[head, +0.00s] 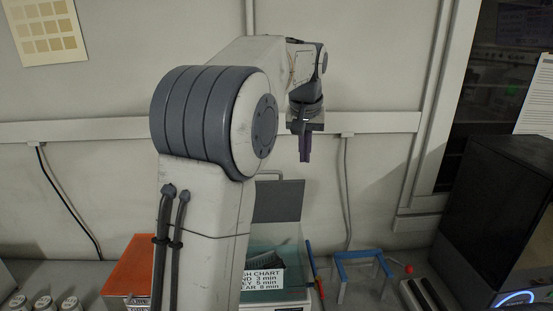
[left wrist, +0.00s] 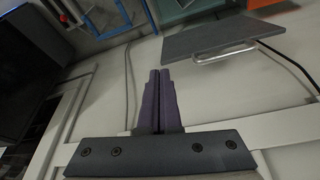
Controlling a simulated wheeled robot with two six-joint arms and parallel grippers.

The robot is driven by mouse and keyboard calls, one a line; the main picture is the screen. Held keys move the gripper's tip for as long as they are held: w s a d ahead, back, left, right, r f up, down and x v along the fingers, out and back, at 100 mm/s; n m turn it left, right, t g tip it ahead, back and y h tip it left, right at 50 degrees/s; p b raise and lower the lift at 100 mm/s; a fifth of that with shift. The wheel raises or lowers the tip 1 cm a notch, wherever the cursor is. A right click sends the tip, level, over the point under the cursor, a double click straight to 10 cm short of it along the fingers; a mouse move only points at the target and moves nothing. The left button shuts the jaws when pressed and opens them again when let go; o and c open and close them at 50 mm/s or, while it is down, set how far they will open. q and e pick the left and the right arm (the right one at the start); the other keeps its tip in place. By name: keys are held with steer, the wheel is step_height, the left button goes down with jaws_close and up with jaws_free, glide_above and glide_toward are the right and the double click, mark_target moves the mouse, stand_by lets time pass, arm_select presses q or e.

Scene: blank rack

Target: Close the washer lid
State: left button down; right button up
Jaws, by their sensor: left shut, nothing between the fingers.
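The washer (head: 275,262) is a teal, open-topped box on the bench, partly hidden by my left arm and a wash chart card. Its grey lid (head: 278,201) stands raised at the back, with a metal handle at its top edge. In the left wrist view the lid (left wrist: 205,38) is a grey panel at the upper right, with its handle (left wrist: 225,52) on the near edge. My left gripper (head: 305,158) points down with fingers together and empty, above and right of the lid, apart from it. Its purple fingers also show in the left wrist view (left wrist: 158,85).
An orange box (head: 127,280) stands left of the washer. A blue-topped frame (head: 362,258) and a red knob are to the right. A dark machine (head: 500,215) fills the far right. The wall with its pale rail (head: 380,122) is close behind the gripper.

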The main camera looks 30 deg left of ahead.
arm_select(q)
steer(key=a+r+n+y, duration=0.1)
steer(key=a+r+n, duration=0.25)
steer(key=a, duration=0.75)
steer(key=shift+m, duration=0.35)
steer(key=x, duration=0.2)
steer(key=s+p+x, duration=0.1)
steer(key=x, duration=0.2)
steer(key=d+p+x, duration=0.1)
steer(key=x, duration=0.2)
steer(key=shift+s+a+f, duration=0.1)
steer(key=shift+s+f, duration=0.15)
steer(key=shift+f, duration=0.35)
steer(key=shift+s+d+f+p, duration=0.15)
steer(key=shift+s+d+p, duration=0.2)
steer(key=shift+s, duration=0.1)
steer(key=shift+f, duration=0.1)
